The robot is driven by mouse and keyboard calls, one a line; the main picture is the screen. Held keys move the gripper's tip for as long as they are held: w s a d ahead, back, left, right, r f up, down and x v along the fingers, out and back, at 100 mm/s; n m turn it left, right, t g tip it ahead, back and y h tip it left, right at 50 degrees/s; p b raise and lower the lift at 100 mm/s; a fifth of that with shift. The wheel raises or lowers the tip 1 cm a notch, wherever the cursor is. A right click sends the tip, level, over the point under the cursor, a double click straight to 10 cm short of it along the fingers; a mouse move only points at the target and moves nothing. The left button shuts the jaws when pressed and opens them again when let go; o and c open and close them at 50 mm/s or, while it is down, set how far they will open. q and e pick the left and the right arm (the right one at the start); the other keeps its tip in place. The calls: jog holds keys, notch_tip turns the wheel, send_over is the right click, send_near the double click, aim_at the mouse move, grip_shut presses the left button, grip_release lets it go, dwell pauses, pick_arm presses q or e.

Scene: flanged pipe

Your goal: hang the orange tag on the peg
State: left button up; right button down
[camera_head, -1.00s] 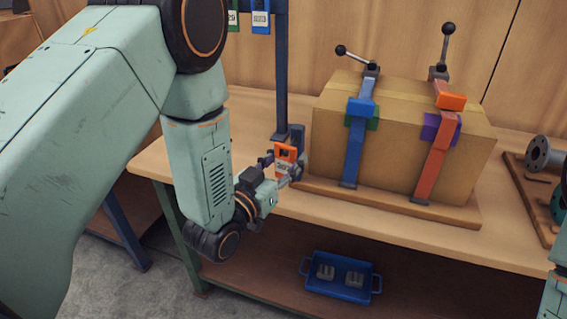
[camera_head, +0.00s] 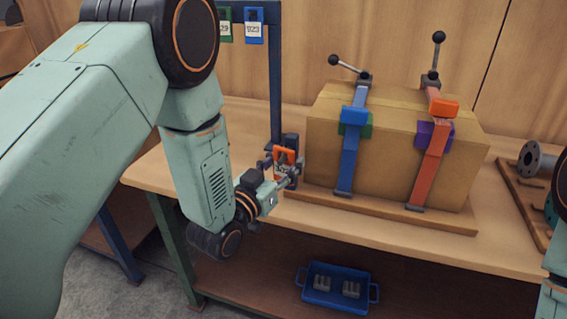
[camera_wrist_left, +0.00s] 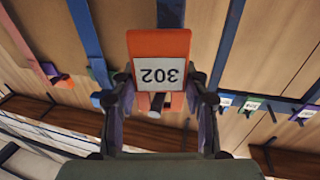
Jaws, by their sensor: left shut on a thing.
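The orange tag (camera_head: 285,152) has a white label. In the left wrist view the orange tag (camera_wrist_left: 160,42) shows the number 302 upside down. My left gripper (camera_head: 286,172) is shut on the tag, with a finger on each side of it in the wrist view (camera_wrist_left: 161,100). It holds the tag in front of the blue post, left of the cardboard box. A green tag (camera_head: 225,22) and a blue tag (camera_head: 254,25) hang on the blue rack (camera_head: 276,80) above. My right gripper is out of view.
The cardboard box (camera_head: 395,150) stands on the bench (camera_head: 500,245), under a blue strap (camera_head: 349,160) and an orange strap (camera_head: 430,160) with black-knobbed levers. A flanged pipe (camera_head: 531,155) lies at the right. A blue tray (camera_head: 338,302) sits on the lower shelf.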

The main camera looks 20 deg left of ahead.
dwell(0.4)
pick_arm(q)
jog(key=o, duration=1)
jog(key=shift+f, duration=0.15)
jog(key=f+b, duration=0.1)
jog(key=s+f+b, duration=0.1)
jog(key=shift+s+f, duration=0.1)
jog(key=shift+f, duration=0.3)
dwell(0.4)
jog(key=shift+s, duration=0.1)
jog(key=shift+s+d+r+p+v, duration=0.15)
jog(key=shift+d+v, duration=0.15)
jog(key=shift+v, duration=1.15)
jog(key=shift+d+p+v, duration=0.15)
jog(key=shift+d+v, duration=0.15)
jog(key=shift+v, duration=1.1)
jog(key=shift+s+d+r+p+v, duration=0.15)
jog(key=shift+d+v, duration=0.15)
jog(key=shift+v, duration=1.15)
